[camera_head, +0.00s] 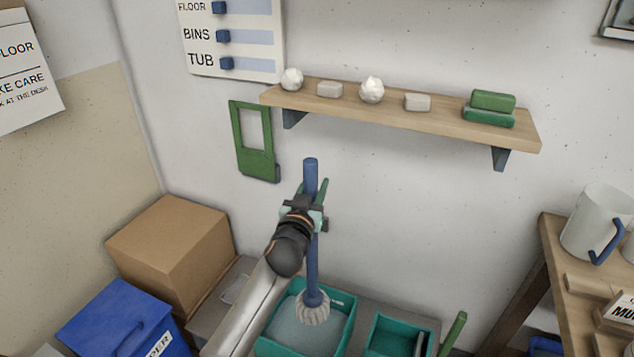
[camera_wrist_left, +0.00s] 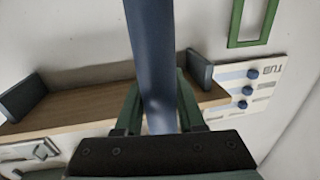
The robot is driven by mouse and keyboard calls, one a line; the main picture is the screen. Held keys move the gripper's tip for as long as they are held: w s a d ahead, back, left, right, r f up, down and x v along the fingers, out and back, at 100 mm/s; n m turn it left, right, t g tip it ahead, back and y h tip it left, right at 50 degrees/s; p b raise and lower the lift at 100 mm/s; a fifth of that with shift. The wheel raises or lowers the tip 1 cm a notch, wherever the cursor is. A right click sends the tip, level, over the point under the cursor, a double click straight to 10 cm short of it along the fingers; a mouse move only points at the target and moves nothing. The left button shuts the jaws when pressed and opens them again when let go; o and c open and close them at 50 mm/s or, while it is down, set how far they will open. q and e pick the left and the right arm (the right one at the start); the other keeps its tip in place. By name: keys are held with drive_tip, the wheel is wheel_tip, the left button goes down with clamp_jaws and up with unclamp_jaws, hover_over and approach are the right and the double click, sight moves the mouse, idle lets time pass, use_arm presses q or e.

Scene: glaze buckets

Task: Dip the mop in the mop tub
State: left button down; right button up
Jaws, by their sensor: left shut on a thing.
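The mop has a blue handle (camera_head: 312,258) and a pale, stringy head (camera_head: 313,308). It stands upright over the teal mop tub (camera_head: 346,332), which holds grey-looking water (camera_head: 292,325). The head is within the tub's opening; I cannot tell how deep it sits, or whether it touches the water. My left gripper (camera_head: 311,208) is shut around the upper handle. In the left wrist view the blue handle (camera_wrist_left: 150,60) runs between the green fingers (camera_wrist_left: 158,112). My right gripper is not in view.
A second teal bin (camera_head: 376,335) stands right of the tub. A cardboard box (camera_head: 165,245) and a blue bin (camera_head: 112,315) are at left. A wooden wall shelf (camera_head: 445,124) with several small items is above. A wooden rack with a mug (camera_head: 592,218) is at right.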

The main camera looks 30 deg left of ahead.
sight(315, 251)
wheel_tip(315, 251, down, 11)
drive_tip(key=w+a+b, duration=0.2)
drive_tip(key=b, duration=1.6)
use_arm(q)
drive_tip(key=f, duration=0.7)
drive_tip(key=f+b, duration=0.1)
drive_tip(key=f, duration=1.4)
drive_tip(key=shift+w+a+b, duration=0.15)
drive_tip(key=shift+w+b, duration=0.2)
drive_tip(key=shift+w, duration=0.05)
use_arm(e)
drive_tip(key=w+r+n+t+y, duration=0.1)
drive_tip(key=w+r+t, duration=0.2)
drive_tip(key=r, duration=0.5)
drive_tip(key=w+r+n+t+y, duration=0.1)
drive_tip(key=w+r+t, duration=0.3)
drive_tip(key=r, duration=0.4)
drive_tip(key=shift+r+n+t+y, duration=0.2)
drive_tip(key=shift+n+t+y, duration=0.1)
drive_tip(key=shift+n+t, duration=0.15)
